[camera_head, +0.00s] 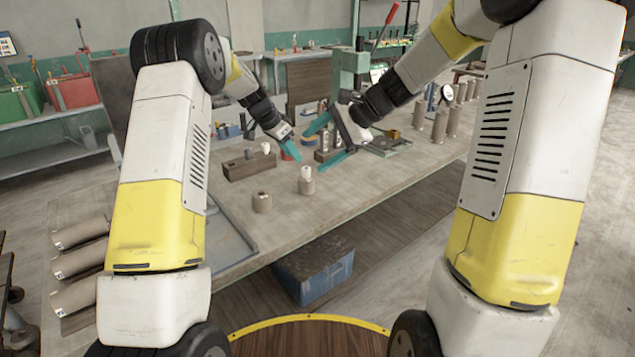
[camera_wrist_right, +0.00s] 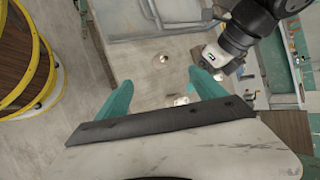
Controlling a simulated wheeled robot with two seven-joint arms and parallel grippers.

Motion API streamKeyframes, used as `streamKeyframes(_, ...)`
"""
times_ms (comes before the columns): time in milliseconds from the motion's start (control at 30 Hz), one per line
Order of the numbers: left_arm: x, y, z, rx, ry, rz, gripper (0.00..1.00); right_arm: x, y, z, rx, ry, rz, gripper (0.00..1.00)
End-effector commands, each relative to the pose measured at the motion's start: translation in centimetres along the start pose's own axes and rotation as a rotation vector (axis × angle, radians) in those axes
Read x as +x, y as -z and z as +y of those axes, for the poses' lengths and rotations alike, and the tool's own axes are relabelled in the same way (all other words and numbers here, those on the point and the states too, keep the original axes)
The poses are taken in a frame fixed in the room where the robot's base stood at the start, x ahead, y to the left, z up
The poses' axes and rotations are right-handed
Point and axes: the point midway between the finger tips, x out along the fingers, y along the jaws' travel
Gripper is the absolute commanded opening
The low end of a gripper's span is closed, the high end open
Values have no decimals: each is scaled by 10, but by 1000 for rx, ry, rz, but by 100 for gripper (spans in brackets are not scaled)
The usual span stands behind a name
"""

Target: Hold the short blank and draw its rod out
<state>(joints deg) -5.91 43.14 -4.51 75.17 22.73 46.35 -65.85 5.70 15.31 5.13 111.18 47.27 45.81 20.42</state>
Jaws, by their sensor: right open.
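A short clay-coloured blank (camera_head: 306,187) stands upright on the bench, with a pale rod end (camera_head: 307,172) out of its top. In the right wrist view, a pale top (camera_wrist_right: 181,100) shows between my right fingers, seemingly this blank. A second blank (camera_head: 262,203) with a dark top stands nearer me, to the left. My right gripper (camera_head: 326,143) is open and empty, above and behind the pale-topped blank. My left gripper (camera_head: 294,151) is just left of it, above the bench; its finger gap is hidden. Neither gripper visibly touches a blank.
A long brown block (camera_head: 250,166) lies behind the blanks, left of my left gripper. Several taller clay cylinders (camera_head: 440,122) stand at the right of the bench. A grey tray (camera_head: 228,247) lies at the left front. Bare bench (camera_head: 350,192) extends right of the blanks.

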Motion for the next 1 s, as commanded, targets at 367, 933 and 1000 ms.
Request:
streamKeyframes(367,0,0,0,0,0,0,36,112,106,-22,577,157,-161,79)
streamKeyframes(933,0,0,0,0,0,0,36,207,205,-1,1088,309,-282,79)
streamKeyframes(1000,0,0,0,0,0,0,36,213,204,-4,1090,310,-283,79)
